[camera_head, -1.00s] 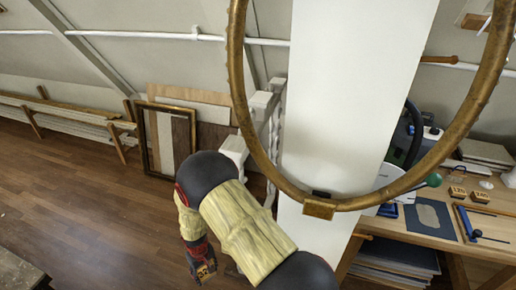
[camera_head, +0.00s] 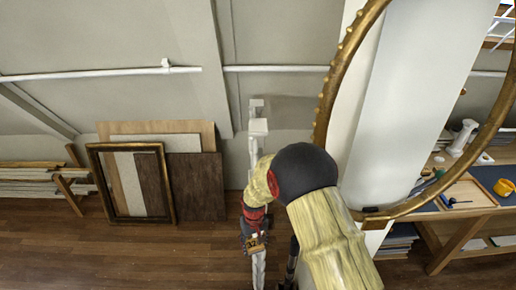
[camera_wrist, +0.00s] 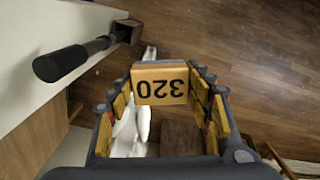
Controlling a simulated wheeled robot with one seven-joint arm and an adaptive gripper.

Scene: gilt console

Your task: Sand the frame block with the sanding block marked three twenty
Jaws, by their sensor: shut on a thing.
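My gripper (camera_head: 254,240) is shut on the tan sanding block (camera_wrist: 160,83), whose label "320" reads upside down in the wrist view. The block also shows small in the head view (camera_head: 256,244), held in the air over the floor area left of the white column. The fingers sit at either side of the block in the wrist view. I cannot pick out the frame block with certainty in either view. A dark brown surface shows below the sanding block between the fingers, but I cannot tell what it is.
A dark and gilt picture frame (camera_head: 168,190) and several panels (camera_head: 197,186) lean on the wall. Boards on a low rack (camera_head: 30,178) stand at far left. A workbench (camera_head: 466,214) with a tray and small tools stands at the right. Open wood floor (camera_head: 120,255) lies at left.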

